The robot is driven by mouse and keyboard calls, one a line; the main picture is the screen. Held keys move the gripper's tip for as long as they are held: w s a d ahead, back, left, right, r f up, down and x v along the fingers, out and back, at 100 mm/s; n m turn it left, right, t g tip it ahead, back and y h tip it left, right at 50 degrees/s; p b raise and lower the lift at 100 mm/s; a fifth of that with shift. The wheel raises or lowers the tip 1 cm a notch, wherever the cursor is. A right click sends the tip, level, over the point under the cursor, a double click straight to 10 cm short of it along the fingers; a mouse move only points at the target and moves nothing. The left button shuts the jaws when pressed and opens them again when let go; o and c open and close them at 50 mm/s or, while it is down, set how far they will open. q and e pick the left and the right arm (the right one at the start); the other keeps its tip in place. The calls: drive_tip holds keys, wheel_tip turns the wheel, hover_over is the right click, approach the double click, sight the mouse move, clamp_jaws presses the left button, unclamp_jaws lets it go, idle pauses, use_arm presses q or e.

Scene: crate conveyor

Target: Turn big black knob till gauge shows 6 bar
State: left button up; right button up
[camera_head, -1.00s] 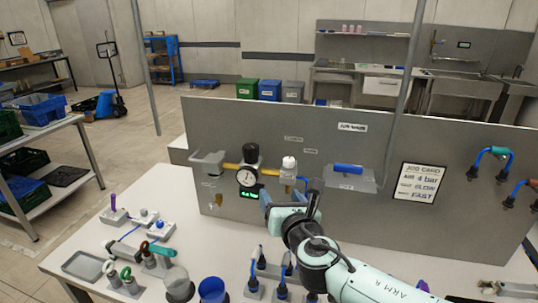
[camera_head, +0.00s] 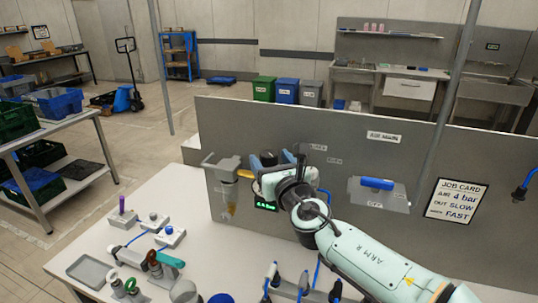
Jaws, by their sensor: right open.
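The big black knob (camera_head: 268,158) shows at the wall panel (camera_head: 330,125), partly covered by my right gripper. My right gripper (camera_head: 277,162) is open, with its fingers around or just in front of the knob; I cannot tell whether they touch it. The round gauge dial is hidden behind the gripper. A small green digital display (camera_head: 265,206) shows below, too small to read surely. My left gripper is not in view.
A blue-handled valve (camera_head: 377,184) sits right of my arm. The bench (camera_head: 120,240) carries several small fittings and a grey tray (camera_head: 91,270).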

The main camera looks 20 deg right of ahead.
drive_tip(key=shift+w, duration=1.1)
drive_tip(key=c, duration=0.9)
drive_tip(key=shift+c, duration=0.2)
drive_tip(key=shift+a, duration=0.1)
drive_tip(key=m+h+p, duration=0.2)
drive_tip(key=h+p, duration=0.1)
drive_tip(key=h, duration=0.1)
drive_tip(key=shift+a+r+m, duration=0.1)
drive_tip(key=shift+m, duration=0.3)
drive_tip(key=m+g+h+p, duration=0.2)
drive_tip(key=m+h+p, duration=0.1)
drive_tip(key=h, duration=0.1)
drive_tip(key=m+g+h+p, duration=0.2)
drive_tip(key=h+p, duration=0.1)
drive_tip(key=h, duration=0.1)
drive_tip(key=shift+r+m+h, duration=0.1)
drive_tip(key=shift+m+h, duration=0.2)
drive_tip(key=shift+m, duration=0.1)
drive_tip(key=shift+m+g+h+p, duration=0.5)
drive_tip(key=shift+h+p, duration=0.1)
drive_tip(key=shift+p, duration=0.05)
